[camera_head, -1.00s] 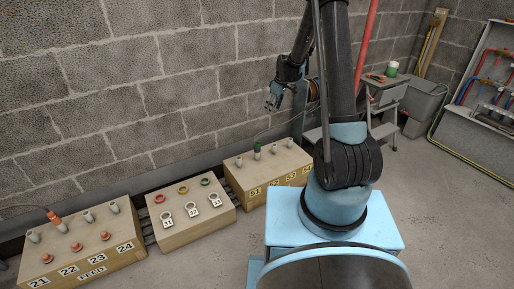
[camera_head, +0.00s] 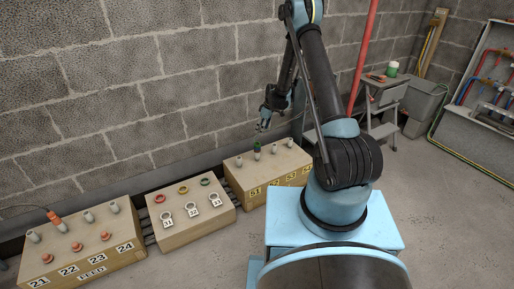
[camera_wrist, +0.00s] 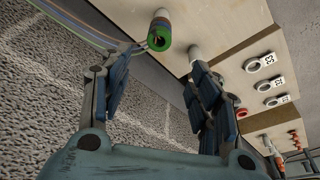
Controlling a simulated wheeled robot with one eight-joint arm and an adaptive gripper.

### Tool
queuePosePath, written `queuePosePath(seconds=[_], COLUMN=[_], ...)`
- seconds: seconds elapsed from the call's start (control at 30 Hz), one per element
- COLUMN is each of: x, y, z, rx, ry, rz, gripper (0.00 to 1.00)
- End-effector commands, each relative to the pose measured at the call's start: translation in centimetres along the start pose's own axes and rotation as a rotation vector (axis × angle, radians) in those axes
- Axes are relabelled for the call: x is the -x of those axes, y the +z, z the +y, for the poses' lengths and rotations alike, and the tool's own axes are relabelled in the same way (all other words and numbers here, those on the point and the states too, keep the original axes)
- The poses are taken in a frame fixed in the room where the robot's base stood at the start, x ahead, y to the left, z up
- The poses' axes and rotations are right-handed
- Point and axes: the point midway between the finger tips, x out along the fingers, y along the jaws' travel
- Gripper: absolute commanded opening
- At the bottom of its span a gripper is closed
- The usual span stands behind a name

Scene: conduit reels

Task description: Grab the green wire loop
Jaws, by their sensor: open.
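A green-banded cylinder, the green wire end (camera_head: 257,147), stands on the right-hand box (camera_head: 262,172). In the wrist view the green end (camera_wrist: 158,36) has an orange-brown face, and thin cables (camera_wrist: 88,28) run from it toward the upper left; a closed loop is not clear. My gripper (camera_head: 264,126) is just above the green end in the head view. In the wrist view my gripper (camera_wrist: 158,68) has its two fingers spread apart with nothing between them. The green end lies beyond the fingertips, nearer the left finger; the cables pass close to that finger.
Pale pegs (camera_head: 274,149) stand close beside the green end. The middle box (camera_head: 192,221) carries coloured rings and numbered tags. The left box (camera_head: 85,250) has several pegs and an orange plug (camera_head: 56,219). A block wall (camera_head: 130,90) runs close behind the boxes.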

Motion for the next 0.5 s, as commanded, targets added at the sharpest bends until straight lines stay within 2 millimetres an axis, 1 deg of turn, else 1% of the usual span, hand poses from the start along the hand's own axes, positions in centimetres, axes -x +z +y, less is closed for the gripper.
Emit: queuePosePath(seconds=[0.03,0.3,0.5], x=[-0.8,-4.5,-6.6], y=[0.0,0.0,0.0], z=[0.0,0.0,0.0], rx=[0.001,0.001,0.000], ry=[0.000,0.000,0.000], rz=[0.000,0.000,0.000], gripper=[0.56,0.56,0.56])
